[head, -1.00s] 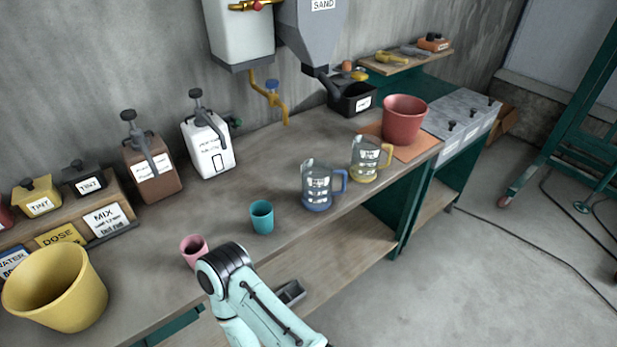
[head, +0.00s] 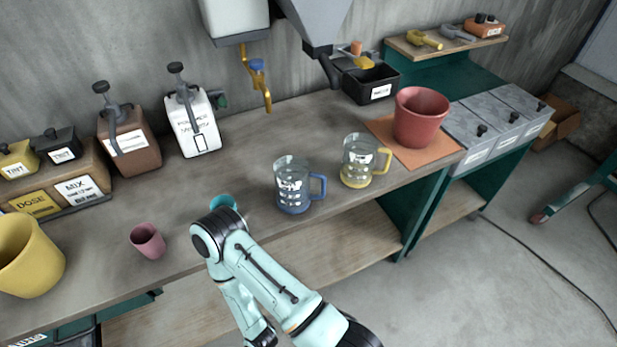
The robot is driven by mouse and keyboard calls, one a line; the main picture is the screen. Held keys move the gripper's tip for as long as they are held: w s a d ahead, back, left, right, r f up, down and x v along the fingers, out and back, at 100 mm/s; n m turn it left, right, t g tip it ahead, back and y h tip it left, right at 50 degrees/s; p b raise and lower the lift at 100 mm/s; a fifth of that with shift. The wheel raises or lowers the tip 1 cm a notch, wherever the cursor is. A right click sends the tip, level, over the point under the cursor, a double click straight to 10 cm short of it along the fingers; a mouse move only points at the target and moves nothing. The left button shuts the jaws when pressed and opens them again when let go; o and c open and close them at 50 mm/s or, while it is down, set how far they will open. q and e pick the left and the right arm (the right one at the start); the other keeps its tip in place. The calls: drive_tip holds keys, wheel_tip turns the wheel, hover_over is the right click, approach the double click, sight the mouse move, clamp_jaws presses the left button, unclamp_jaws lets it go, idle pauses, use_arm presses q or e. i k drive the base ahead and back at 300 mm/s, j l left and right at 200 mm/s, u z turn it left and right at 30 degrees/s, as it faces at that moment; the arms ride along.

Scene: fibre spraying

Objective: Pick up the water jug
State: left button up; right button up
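Two clear measuring jugs stand upright on the workbench (head: 170,205). One jug with a blue base and blue handle (head: 292,186) is near the middle, its handle pointing right. The other jug with a yellow base and yellow handle (head: 357,160) stands to its right and a little farther back. Both carry white labels too small to read, so I cannot tell from them which is the water jug. One of my pale-green arms rises at the bottom centre, left of and below the blue-handled jug. Neither gripper shows.
A teal cup (head: 224,201) is mostly hidden behind my arm. A pink cup (head: 148,241) and yellow bucket (head: 27,262) stand left. A red bucket (head: 419,118) stands on an orange mat (head: 456,146) right of the jugs. A grey hopper (head: 322,22) hangs above the bench.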

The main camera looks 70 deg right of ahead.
sight(293, 174)
drive_tip(key=k+l, duration=0.3)
drive_tip(key=l, duration=0.15)
drive_tip(key=k+l, duration=0.3)
drive_tip(key=l, duration=0.15)
drive_tip(key=u, duration=0.05)
